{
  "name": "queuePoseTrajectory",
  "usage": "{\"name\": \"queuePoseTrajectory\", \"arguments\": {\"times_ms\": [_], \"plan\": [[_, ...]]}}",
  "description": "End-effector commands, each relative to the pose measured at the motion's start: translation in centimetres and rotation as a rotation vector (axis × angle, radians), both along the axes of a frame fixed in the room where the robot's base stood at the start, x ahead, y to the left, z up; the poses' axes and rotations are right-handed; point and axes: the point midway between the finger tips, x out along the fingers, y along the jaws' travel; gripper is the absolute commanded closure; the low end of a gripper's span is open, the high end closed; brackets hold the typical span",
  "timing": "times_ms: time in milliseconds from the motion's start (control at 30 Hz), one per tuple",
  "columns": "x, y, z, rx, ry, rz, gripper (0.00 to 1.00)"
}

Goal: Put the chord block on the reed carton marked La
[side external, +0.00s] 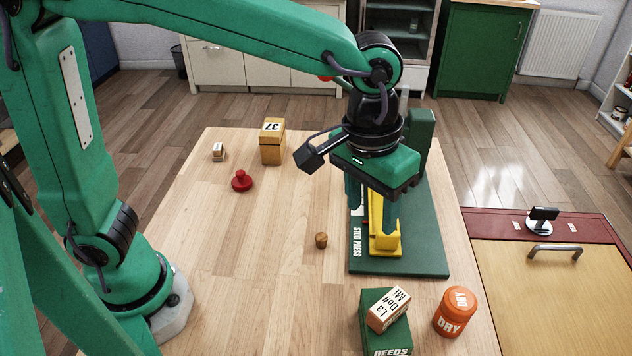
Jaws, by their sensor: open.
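The chord block (389,309) is a small wooden block with white faces lettered La, Do# and Mi. It rests on top of the green reed carton (372,327), turned at an angle to it. The carton's front reads REEDS; the block covers much of its top, and I see no La on the carton itself. My gripper (374,212) is open and points down over the green stud press, behind the carton and apart from the block. Its fingers are close to the press's yellow part; whether they touch it I cannot tell.
The stud press (428,245) stands behind the carton. An orange DRY canister (454,312) stands right of the carton. A small brown peg (321,240), red knob (242,181), wooden box marked 37 (271,142) and small labelled block (218,153) stand on the table. The table's left middle is clear.

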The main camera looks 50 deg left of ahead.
Motion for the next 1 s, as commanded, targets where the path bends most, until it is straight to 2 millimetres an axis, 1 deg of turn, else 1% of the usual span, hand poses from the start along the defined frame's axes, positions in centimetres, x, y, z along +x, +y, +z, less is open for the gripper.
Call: {"name": "queuePoseTrajectory", "arguments": {"times_ms": [33,200,367,500,700,800,900,1000], "plan": [[0.1,1.7,0.6,-0.011,-0.02,0.008,0.5],[-0.4,7.0,2.0,-0.034,-0.088,0.01,0.5],[-1.4,11.5,2.8,-0.042,-0.156,0.011,0.5],[-2.8,15.0,3.1,-0.036,-0.217,0.013,0.5],[-5.3,19.5,2.9,-0.011,-0.306,0.016,0.5],[-6.6,21.2,2.5,0.008,-0.346,0.016,0.5],[-7.6,22.6,2.2,0.027,-0.378,0.018,0.5],[-8.4,23.4,1.8,0.043,-0.401,0.016,0.5]]}}
